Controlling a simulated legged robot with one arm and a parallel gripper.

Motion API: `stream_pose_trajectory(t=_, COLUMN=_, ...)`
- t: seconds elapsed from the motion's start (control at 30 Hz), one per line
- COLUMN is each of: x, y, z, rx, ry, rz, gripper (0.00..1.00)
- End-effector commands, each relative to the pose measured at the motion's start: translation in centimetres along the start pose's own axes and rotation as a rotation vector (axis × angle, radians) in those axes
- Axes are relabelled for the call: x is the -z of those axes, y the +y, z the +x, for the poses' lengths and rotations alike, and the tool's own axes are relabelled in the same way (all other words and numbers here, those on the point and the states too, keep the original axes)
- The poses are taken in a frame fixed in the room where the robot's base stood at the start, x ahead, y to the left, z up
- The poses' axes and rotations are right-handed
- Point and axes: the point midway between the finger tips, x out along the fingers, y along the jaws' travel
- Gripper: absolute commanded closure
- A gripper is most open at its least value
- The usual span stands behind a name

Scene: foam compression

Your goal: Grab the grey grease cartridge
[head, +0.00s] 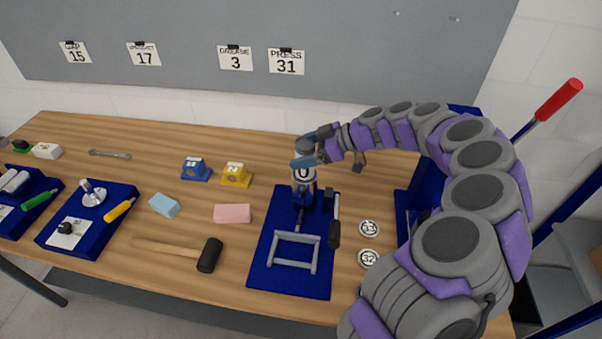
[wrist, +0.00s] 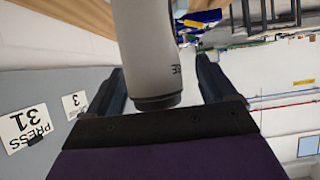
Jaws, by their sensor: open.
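In the wrist view the cartridge (wrist: 152,55) lies between the two blue fingers of my gripper (wrist: 162,92), with a visible gap on each side. The fingers are open. In the head view they partly cover the cartridge's top.
A grey frame (head: 294,252) and a black-handled tool (head: 334,225) lie on the mat close to the cartridge. A mallet (head: 208,255), a pink block (head: 232,213) and a yellow block (head: 236,175) are to the left. A red-handled press lever (head: 558,100) stands at the right.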

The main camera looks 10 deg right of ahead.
Motion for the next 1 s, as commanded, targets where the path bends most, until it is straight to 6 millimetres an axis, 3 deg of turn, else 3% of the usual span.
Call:
stream_pose_trajectory(t=0.13, x=-0.3, y=0.1, z=1.9, rx=0.001, ry=0.002, rz=0.002, gripper=0.15)
stream_pose_trajectory(t=0.4, x=-0.1, y=0.1, z=2.6, rx=-0.004, ry=0.0, rz=0.0, gripper=0.15)
stream_pose_trajectory(t=1.0, x=-0.1, y=0.1, z=2.5, rx=-0.003, ry=0.001, rz=0.0, gripper=0.72)
